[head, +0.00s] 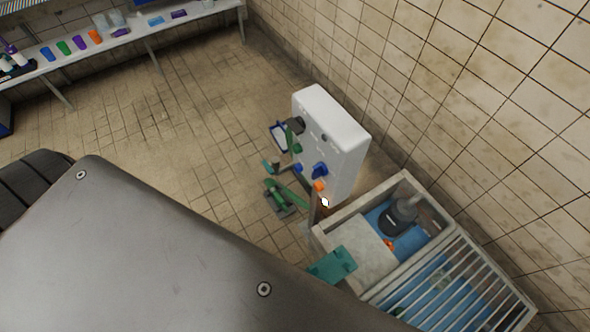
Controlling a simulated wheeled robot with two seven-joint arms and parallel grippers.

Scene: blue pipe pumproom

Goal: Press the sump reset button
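A white box (345,128) stands against the tiled wall, right of centre in the head view. Its left face carries small fittings: a blue knob (319,170), an orange part (319,186) low down, and dark and green parts higher up. I cannot tell which fitting is the sump reset button. An open sump tank (407,182) stands in front of the box at the lower right, with blue water and a dark pump (398,217) inside. Neither of my grippers can be made out. A large grey part of my own body covers the lower left and may hide things.
A slatted grate (455,290) covers the tank's near part. A teal piece (332,265) is at the tank's left edge. Green pieces (280,197) lie low by the box. A bench (135,35) with several coloured items runs along the back left.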

